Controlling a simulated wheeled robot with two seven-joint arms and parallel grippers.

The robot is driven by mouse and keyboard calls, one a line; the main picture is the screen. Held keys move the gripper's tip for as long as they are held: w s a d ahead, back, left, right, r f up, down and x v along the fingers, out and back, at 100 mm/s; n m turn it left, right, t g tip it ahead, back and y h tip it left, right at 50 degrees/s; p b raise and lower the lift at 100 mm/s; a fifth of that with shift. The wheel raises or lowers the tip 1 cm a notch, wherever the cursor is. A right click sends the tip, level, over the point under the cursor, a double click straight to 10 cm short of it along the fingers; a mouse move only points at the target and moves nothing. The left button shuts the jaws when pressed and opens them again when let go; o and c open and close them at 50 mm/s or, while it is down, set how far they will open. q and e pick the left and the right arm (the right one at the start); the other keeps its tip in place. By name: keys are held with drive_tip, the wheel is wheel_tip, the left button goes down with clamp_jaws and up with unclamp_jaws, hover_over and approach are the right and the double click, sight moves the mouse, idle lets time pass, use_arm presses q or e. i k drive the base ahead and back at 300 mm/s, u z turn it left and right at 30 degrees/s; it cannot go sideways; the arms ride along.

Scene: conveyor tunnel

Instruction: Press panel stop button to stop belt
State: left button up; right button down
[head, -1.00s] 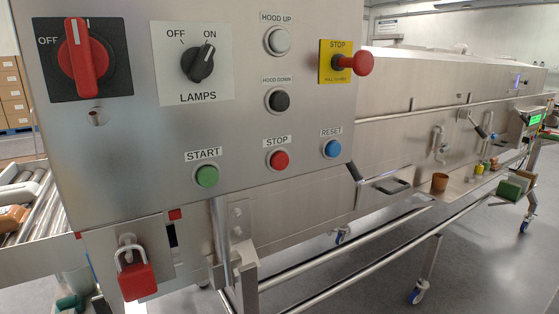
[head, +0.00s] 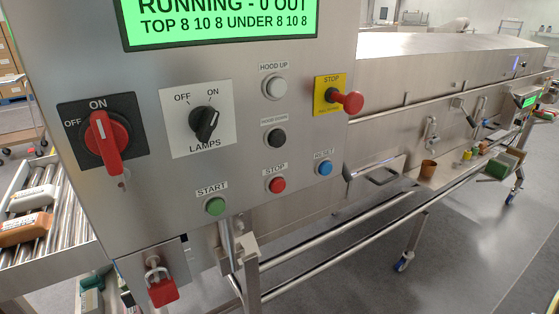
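The red STOP button (head: 277,185) sits low on the steel control panel (head: 235,120), between the green START button (head: 215,206) and the blue RESET button (head: 324,168). A separate red mushroom stop knob (head: 347,101) stands out from a yellow plate (head: 328,83) at the panel's right edge. The green display (head: 222,15) at the top reads "RUNNING - 0 OUT". On the roller belt (head: 62,215) at the left lie a white item (head: 31,197) and an orange-brown item (head: 28,228). Neither of my grippers is in view.
A red rotary switch (head: 105,140) at ON, a lamps knob (head: 206,124), and hood up (head: 274,87) and hood down (head: 275,138) buttons share the panel. A red padlock (head: 162,291) hangs below. A steel tunnel (head: 440,90) extends right, with open floor (head: 460,235) in front.

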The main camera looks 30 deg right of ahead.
sight(277, 185)
drive_tip(key=z, duration=0.75)
drive_tip(key=i, duration=0.15)
drive_tip(key=u, duration=0.1)
